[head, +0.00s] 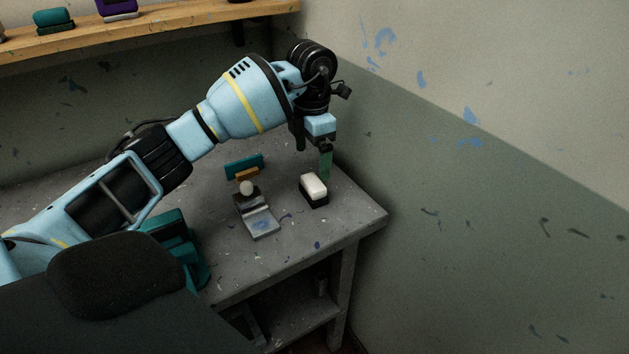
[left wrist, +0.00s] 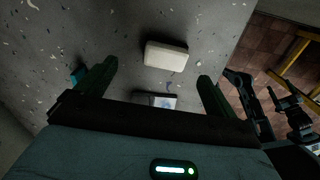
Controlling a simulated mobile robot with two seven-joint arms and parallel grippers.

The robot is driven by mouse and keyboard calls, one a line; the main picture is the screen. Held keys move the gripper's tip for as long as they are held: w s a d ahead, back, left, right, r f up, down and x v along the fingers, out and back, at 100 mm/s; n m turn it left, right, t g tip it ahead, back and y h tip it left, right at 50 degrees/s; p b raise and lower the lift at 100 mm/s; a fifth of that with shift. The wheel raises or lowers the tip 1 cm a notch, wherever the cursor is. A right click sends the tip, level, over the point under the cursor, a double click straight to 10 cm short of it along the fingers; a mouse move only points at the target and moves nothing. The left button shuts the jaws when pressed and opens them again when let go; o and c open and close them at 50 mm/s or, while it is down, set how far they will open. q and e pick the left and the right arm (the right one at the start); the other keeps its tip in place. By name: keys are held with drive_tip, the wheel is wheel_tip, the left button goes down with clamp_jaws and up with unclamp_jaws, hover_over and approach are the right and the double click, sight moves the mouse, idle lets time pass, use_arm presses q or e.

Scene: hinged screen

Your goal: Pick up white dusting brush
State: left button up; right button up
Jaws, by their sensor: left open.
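The white dusting brush (head: 314,187) has a white block top over a dark base. It stands on the grey table near its right corner. In the left wrist view the brush's white top (left wrist: 166,55) lies beyond and roughly between the two fingers. My left gripper (head: 325,163) points down just above and behind the brush, apart from it. Its green fingers are spread with nothing between them, as the left wrist view (left wrist: 155,78) also shows.
A small hinged device (head: 262,222) with a pale knob stands left of the brush, with a teal block (head: 244,166) behind it. The table edge (head: 365,231) is close on the right, near the wall. A wooden shelf (head: 150,27) runs at upper left.

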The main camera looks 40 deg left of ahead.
sight(313, 181)
use_arm(q)
drive_tip(key=shift+s+d+f, duration=0.1)
drive_tip(key=shift+s+f, duration=0.05)
drive_tip(key=shift+s, duration=0.05)
drive_tip(key=shift+f, duration=1.15)
drive_tip(key=shift+s+d+f, duration=0.1)
drive_tip(key=shift+d+f, duration=0.05)
drive_tip(key=shift+f, duration=1.15)
drive_tip(key=shift+s+d+f, duration=0.1)
drive_tip(key=shift+f, duration=1.15)
drive_tip(key=shift+c, duration=0.2)
drive_tip(key=c, duration=1)
drive_tip(key=shift+r, duration=0.1)
